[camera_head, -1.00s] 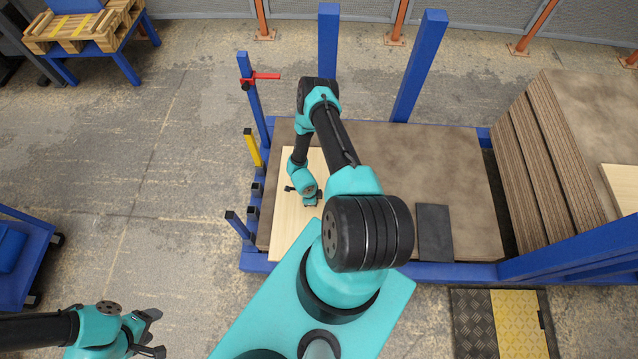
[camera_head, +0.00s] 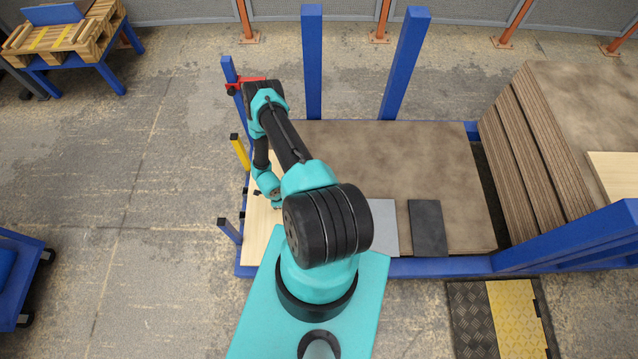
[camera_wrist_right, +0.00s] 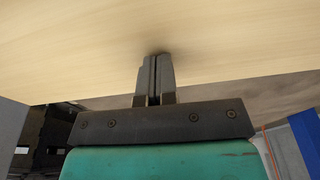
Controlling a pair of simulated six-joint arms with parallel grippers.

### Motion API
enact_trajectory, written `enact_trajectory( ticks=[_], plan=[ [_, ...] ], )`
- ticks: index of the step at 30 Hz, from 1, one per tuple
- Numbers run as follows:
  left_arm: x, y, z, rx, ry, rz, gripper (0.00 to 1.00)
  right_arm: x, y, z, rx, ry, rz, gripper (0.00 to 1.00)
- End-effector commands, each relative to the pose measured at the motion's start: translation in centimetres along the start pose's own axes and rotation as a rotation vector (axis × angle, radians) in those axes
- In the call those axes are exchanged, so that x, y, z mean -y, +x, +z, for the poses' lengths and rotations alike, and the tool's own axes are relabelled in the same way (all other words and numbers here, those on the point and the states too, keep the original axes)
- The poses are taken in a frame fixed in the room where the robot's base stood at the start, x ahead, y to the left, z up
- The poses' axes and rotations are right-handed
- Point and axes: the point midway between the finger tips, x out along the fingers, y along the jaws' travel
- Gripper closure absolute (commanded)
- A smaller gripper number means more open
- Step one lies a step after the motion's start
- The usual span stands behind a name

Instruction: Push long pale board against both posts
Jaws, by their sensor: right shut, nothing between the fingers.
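The long pale board (camera_head: 260,232) lies along the left side of the blue-framed bed, partly hidden by my right arm. A yellow-topped post (camera_head: 240,152) and a short blue post (camera_head: 229,231) stand along the bed's left edge. The board's left edge is close to them; I cannot tell if it touches. My right gripper (camera_head: 259,191) is low at the board. In the right wrist view, its shut fingers (camera_wrist_right: 156,72) point at the pale board (camera_wrist_right: 90,40), with their tips at its surface and nothing held. My left gripper is out of view.
A tall blue post with a red clamp (camera_head: 245,86) stands at the back left corner. Two tall blue uprights (camera_head: 312,65) rise behind the brown sheet (camera_head: 400,160). Grey (camera_head: 384,225) and dark (camera_head: 428,228) panels lie on it. Stacked boards (camera_head: 545,150) stand right.

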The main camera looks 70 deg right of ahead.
Motion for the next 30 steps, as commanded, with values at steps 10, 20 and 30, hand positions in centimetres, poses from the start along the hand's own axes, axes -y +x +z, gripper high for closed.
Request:
enact_trajectory(
  ticks=[10,20,30],
  plan=[
    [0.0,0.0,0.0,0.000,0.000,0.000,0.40,-0.6,-0.5,1.0,0.024,-0.010,0.010,1.00],
    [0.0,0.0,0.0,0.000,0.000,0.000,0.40,-0.4,-1.0,0.6,0.019,-0.005,0.009,1.00],
    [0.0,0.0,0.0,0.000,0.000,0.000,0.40,-0.5,-1.7,0.8,0.020,-0.012,0.008,1.00]
  ],
)
